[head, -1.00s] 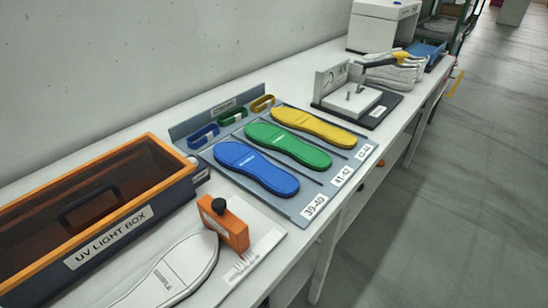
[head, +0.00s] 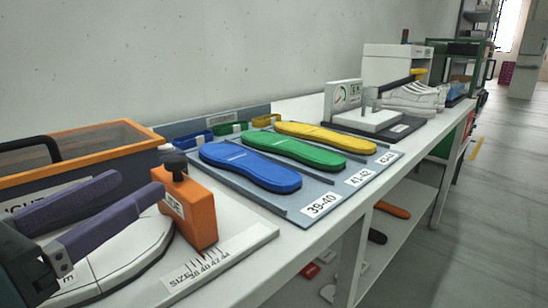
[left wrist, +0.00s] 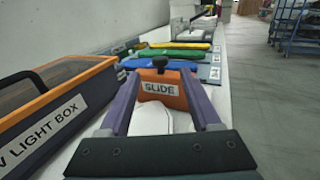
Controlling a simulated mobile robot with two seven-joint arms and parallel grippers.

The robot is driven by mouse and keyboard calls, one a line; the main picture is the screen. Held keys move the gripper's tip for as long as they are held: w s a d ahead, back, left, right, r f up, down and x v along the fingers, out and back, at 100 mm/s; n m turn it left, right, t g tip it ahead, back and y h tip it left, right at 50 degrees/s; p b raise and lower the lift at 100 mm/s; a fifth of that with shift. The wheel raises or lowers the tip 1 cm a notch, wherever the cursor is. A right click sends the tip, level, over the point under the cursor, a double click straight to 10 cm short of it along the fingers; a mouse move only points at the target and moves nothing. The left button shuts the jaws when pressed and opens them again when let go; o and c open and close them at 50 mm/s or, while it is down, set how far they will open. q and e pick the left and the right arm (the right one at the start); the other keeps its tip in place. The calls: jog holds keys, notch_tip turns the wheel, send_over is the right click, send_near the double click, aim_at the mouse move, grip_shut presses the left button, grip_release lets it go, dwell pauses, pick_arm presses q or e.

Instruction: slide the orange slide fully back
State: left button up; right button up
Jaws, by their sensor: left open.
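The orange slide (head: 190,210) with a black knob stands upright on a white sizing board (head: 245,243), by the printed size scale. In the left wrist view the slide (left wrist: 162,90) is labelled SLIDE and shows ahead between my finger tips. A white sole (head: 125,250) lies on the board on the near side of the slide. My left gripper (head: 140,195) has purple fingers; it is open and hangs above the sole, behind the slide. I cannot tell whether a finger touches the slide. It also shows in the left wrist view (left wrist: 165,105). My right gripper is not in view.
The UV light box (head: 80,155) with orange edges stands left, close to my left gripper. Beyond the slide lie blue (head: 250,166), green (head: 293,153) and yellow (head: 325,136) soles on a grey tray (head: 300,212). A press (head: 368,118) stands further back.

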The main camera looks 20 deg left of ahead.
aim_at(170, 162)
pick_arm(q)
jog(key=w+p, duration=0.2)
jog(key=w, duration=0.5)
jog(key=shift+w+r+p, duration=0.15)
jog(key=shift+w+p, duration=0.2)
jog(key=shift+w, duration=0.45)
grip_shut()
dwell(0.7)
